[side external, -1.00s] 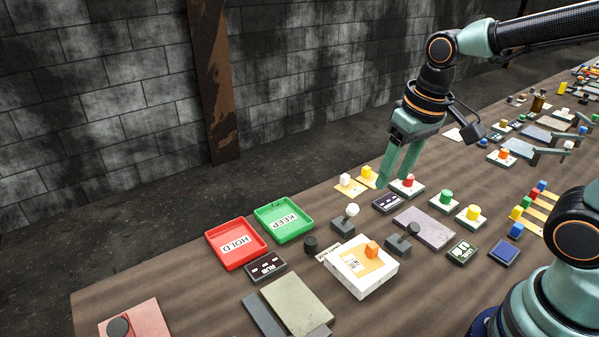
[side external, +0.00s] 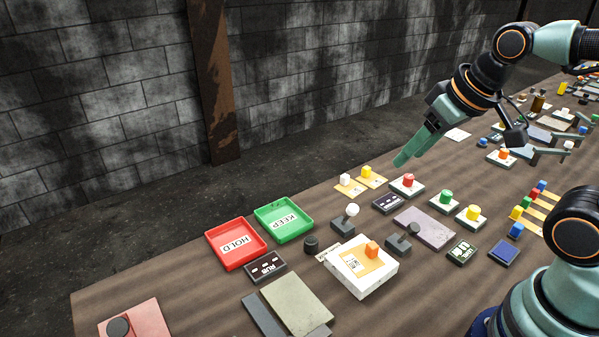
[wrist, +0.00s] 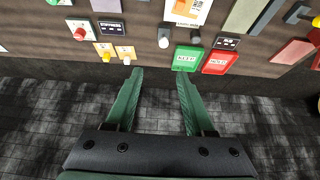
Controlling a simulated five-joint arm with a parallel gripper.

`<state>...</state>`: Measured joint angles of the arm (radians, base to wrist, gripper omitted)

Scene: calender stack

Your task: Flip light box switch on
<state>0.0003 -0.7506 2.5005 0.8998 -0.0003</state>
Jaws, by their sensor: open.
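No part is readably marked as the light box switch, so I cannot tell which one it is. A black base with a white-knobbed lever (side external: 350,212) stands mid-table; the white knob (wrist: 163,38) also shows in the wrist view. A similar base with a dark-knobbed lever (side external: 411,230) is to its right. My gripper (side external: 406,160) is open and empty, above the table's far edge, tilted and touching nothing. Its spread fingers (wrist: 160,77) show in the wrist view.
A red HOLD tray (side external: 236,262) and a green KEEP tray (side external: 283,220) lie at left. Red (side external: 408,181), green (side external: 446,197) and yellow (side external: 474,212) buttons stand to the right. Small white (side external: 345,179) and yellow (side external: 366,172) blocks sit on tan plates near the far edge.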

